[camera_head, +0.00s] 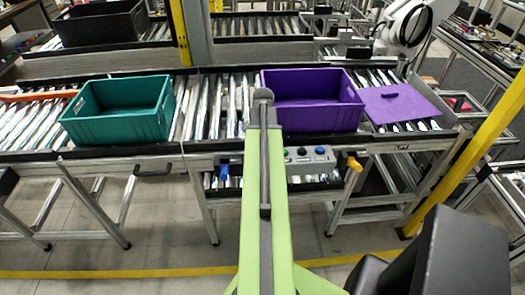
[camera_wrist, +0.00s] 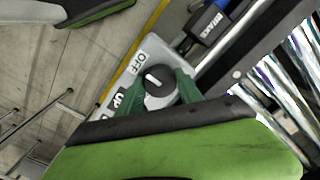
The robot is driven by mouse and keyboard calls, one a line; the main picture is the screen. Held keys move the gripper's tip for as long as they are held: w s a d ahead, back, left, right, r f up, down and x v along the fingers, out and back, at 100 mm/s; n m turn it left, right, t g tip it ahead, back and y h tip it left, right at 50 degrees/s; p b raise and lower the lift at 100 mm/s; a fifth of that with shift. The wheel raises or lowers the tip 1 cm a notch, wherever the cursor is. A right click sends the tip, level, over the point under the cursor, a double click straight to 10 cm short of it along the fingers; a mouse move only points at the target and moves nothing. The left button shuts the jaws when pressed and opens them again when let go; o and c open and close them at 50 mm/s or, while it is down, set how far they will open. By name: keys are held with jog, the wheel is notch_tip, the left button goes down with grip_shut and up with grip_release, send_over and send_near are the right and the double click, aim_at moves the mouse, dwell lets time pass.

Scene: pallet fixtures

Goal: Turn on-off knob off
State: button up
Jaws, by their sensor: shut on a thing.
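The on-off knob (camera_wrist: 153,77) is a round dark knob with a short white mark, on a light grey panel (camera_wrist: 150,50) in the wrist view. The word OFF is printed at its upper left and UP at its lower left. The white mark slants from upper left to lower right; I cannot tell which setting it marks. My gripper (camera_wrist: 161,85) has its two green fingers on opposite sides of the knob and is shut on it. In the head view my green arm hides my gripper and this knob.
A grey button box (camera_head: 310,162) and a yellow handle (camera_head: 354,163) are right of my arm. A teal crate (camera_head: 118,125) and a purple crate (camera_head: 318,117) stand on the roller conveyor. A yellow post (camera_head: 470,150) stands at the right.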

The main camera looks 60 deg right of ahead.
jog(key=shift+s+d, duration=0.15)
jog(key=shift+d, duration=0.05)
jog(key=o, duration=1.3)
jog(key=shift+c, duration=0.2)
jog(key=shift+o, duration=0.5)
jog(key=shift+a, duration=0.1)
notch_tip(320, 180, up, 18)
jog(key=p, duration=1.7)
jog(key=shift+f, duration=0.25)
